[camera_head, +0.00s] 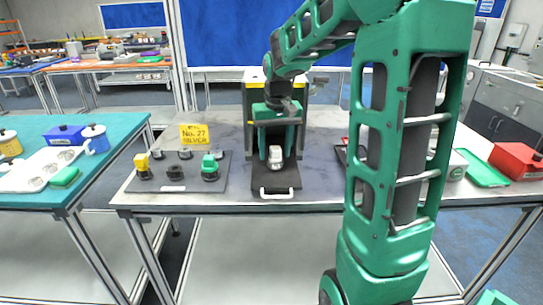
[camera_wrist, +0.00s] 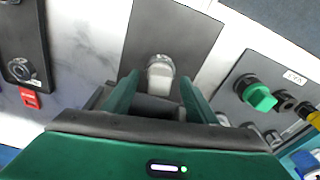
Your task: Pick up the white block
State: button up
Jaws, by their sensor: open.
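The white block (camera_head: 275,157) stands on a dark tray (camera_head: 290,180) with a white handle at its front, in the middle of the grey table. It also shows in the wrist view (camera_wrist: 160,72), just beyond and between my fingers, with a rounded grey-white top. My gripper (camera_head: 276,135) is above and around the block's near space, pointing down, with its two green fingers apart. In the wrist view my gripper (camera_wrist: 158,92) is open, one finger on each side of the block's line. I cannot tell whether either finger touches the block.
To the left, a dark panel (camera_head: 140,186) holds yellow, black and green knobs (camera_head: 209,166), with a yellow sign (camera_head: 194,134) behind. A black and yellow frame (camera_head: 257,85) stands behind the block. On the right are a green tray (camera_head: 484,168) and a red box (camera_head: 516,160).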

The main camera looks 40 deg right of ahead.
jog(key=shift+f, duration=0.15)
jog(key=c, duration=1.1)
